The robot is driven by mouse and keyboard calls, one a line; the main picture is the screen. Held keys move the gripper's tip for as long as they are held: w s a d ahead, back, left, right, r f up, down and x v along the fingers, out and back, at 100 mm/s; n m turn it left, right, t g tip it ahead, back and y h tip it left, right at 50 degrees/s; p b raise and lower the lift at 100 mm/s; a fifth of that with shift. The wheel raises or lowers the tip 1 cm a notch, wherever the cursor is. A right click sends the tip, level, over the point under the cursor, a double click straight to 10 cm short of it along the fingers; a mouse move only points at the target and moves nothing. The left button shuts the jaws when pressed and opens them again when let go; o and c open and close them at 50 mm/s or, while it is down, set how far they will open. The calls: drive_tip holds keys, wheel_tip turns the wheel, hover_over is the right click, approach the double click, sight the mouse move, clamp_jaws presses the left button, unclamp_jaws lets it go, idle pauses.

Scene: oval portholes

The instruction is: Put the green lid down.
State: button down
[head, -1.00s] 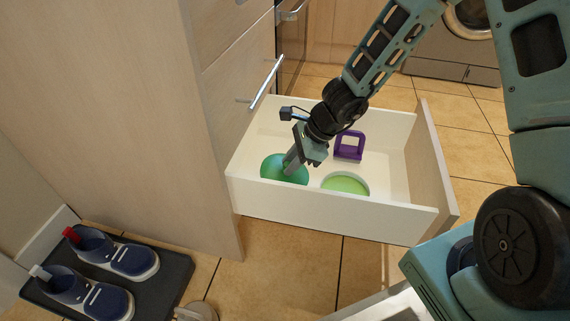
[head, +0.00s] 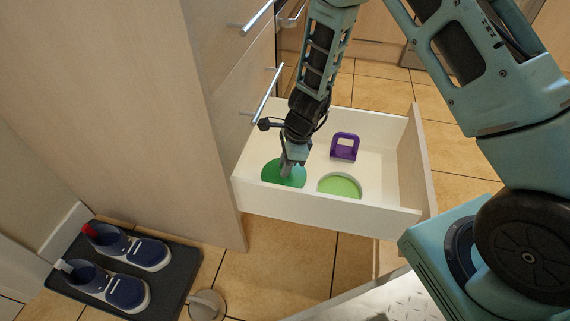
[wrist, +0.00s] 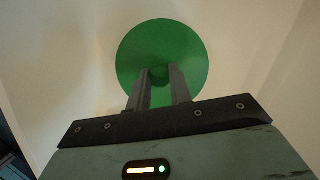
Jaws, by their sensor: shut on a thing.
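The green lid (head: 270,174) is a round dark-green disc in the left part of the open white drawer (head: 320,207). My gripper (head: 287,170) reaches down into the drawer and is shut on the lid near its middle. In the wrist view the lid (wrist: 188,42) lies beyond my two fingers (wrist: 160,76), whose tips meet its centre, where the grip part is mostly hidden. I cannot tell whether the lid touches the drawer floor.
A light-green round dish (head: 340,187) sits right of the lid in the drawer. A purple handled object (head: 345,147) stands behind it. The drawer's right floor is clear. Shoes (head: 108,287) rest on a dark tray (head: 180,270) at lower left.

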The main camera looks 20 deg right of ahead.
drive_tip(key=shift+f, duration=0.35)
drive_tip(key=c, duration=1.3)
unclamp_jaws()
